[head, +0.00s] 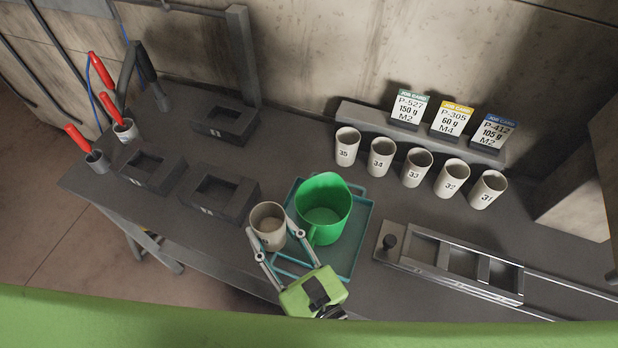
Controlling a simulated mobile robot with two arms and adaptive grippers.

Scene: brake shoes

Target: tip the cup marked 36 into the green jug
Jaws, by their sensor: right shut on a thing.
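My right gripper (280,244) is shut on a beige cup (267,222) and has one finger on each side of it. The cup is close to upright, with its mouth facing up; its mark is too small and partly hidden to read surely. The green jug (323,204) stands just right of the cup on a teal tray (361,218), its wide mouth open upward and its handle toward me. I cannot tell whether the cup touches the jug or the tray. My left gripper is not in view.
Several cups marked 31 to 35 (416,167) stand in a row at the back right, below job cards (452,117). A metal rack with compartments (452,263) lies at the right. Dark square bins (220,198) and red-handled tools (77,138) are at the left.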

